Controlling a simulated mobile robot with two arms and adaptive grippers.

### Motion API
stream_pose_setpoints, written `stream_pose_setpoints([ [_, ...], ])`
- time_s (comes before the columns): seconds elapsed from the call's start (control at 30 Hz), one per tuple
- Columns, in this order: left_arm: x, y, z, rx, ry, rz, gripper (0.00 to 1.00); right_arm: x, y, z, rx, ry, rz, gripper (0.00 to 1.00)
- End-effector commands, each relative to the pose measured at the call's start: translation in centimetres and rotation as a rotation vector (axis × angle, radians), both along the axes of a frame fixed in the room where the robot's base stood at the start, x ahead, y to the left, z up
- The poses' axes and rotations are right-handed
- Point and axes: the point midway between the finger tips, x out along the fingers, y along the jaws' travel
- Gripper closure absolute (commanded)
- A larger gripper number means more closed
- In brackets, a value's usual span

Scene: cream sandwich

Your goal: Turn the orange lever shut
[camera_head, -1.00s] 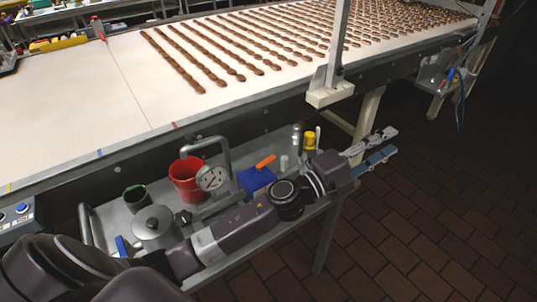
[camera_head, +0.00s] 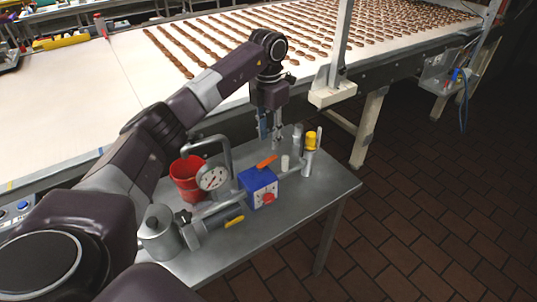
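The orange lever (camera_head: 267,162) lies across the top of a blue block (camera_head: 249,181) on the pipework, slanting up to the right. The block's front face is pale with a red knob (camera_head: 268,197). My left gripper (camera_head: 271,137) points down, behind and above the lever, apart from it. Its blue and silver fingers have a gap between them, with nothing held. My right gripper is not in view.
A pressure gauge (camera_head: 212,178) on a bent pipe and a red bucket (camera_head: 187,171) stand left of the block. A yellow-topped fitting (camera_head: 310,142) stands to the right. The metal table's front right (camera_head: 300,215) is clear. The conveyor (camera_head: 60,110) runs behind.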

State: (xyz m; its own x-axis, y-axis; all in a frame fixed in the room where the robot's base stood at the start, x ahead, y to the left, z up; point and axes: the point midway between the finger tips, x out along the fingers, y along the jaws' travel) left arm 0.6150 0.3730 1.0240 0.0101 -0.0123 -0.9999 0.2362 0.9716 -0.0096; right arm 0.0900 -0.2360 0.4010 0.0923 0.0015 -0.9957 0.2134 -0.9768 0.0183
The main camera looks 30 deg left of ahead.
Motion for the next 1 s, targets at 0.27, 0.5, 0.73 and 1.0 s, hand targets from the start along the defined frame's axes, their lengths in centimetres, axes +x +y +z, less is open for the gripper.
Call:
stream_pose_setpoints([
  [0.27,-0.4,0.5,-2.9,0.013,0.017,0.007,0.70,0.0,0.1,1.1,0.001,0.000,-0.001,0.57],
  [0.5,-0.3,0.5,-6.3,0.013,0.012,0.008,0.70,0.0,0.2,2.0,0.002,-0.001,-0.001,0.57],
  [0.73,-0.2,0.4,-7.6,0.012,0.010,0.005,0.70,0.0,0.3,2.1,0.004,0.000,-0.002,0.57],
  [1.0,-0.2,0.4,-7.6,0.012,0.010,0.006,0.78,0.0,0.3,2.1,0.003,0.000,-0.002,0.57],
])
